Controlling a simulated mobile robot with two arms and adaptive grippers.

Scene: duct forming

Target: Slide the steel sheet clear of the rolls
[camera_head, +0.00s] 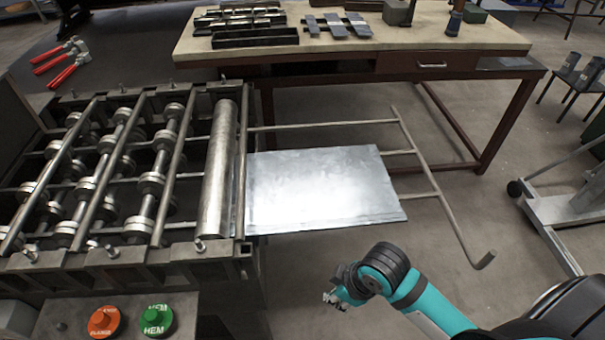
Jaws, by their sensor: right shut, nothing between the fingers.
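The steel sheet (318,188) is a flat, shiny grey plate lying on the outfeed rods to the right of the rolls. Its left edge is close to the large smooth roll (217,170) and the bar beside it; I cannot tell whether any of it is still under them. My right gripper (332,297) is below the sheet's near edge in the picture, apart from the sheet, shut and empty. My left gripper is out of view.
The roll-forming machine (118,262) fills the left, with an orange button (104,322) and a green button (156,320) in front. The outfeed rod frame (440,200) extends right. A workbench (440,50) stands behind, a cart (570,208) at right. Red-handled tools (62,76) lie upper left.

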